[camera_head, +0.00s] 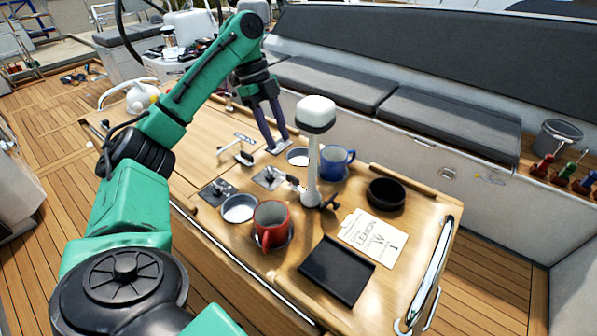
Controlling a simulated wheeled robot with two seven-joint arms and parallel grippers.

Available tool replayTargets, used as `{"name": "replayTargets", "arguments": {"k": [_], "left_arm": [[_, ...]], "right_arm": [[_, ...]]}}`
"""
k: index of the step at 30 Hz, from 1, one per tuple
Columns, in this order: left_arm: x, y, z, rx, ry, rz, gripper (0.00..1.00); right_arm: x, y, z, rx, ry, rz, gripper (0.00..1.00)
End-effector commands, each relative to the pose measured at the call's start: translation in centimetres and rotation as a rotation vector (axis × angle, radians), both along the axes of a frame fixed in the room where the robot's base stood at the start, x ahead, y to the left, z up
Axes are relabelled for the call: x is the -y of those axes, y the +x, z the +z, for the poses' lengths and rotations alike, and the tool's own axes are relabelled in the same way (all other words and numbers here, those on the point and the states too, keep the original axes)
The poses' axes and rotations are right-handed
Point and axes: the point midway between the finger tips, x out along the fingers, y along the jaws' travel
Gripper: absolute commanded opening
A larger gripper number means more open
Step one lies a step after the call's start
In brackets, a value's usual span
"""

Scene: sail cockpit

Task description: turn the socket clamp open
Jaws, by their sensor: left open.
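A white post (313,165) with a rounded white and black head stands upright on the wooden table (185,158). My right gripper is out of view.
Metal fittings on dark plates (217,191) (268,179) lie left of the post. A red mug (271,222), a blue mug (335,163), a black bowl (386,194), a black tray (337,270) and a paper card (374,238) surround it. A metal rail (430,270) lines the right edge.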

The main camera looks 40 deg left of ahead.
Motion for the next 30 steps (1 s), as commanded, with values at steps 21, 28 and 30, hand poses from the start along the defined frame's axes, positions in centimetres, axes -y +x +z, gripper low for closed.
{"name": "replayTargets", "arguments": {"k": [21,28,30], "left_arm": [[4.7,0.1,-11.3,0.0,-0.001,0.001,0.45],[4.7,0.1,-11.3,0.0,-0.001,0.001,0.0],[4.6,0.1,-11.3,0.001,-0.001,0.001,0.0]], "right_arm": [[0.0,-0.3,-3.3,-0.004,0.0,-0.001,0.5],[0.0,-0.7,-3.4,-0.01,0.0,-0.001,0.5],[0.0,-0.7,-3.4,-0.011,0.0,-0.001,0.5]]}}
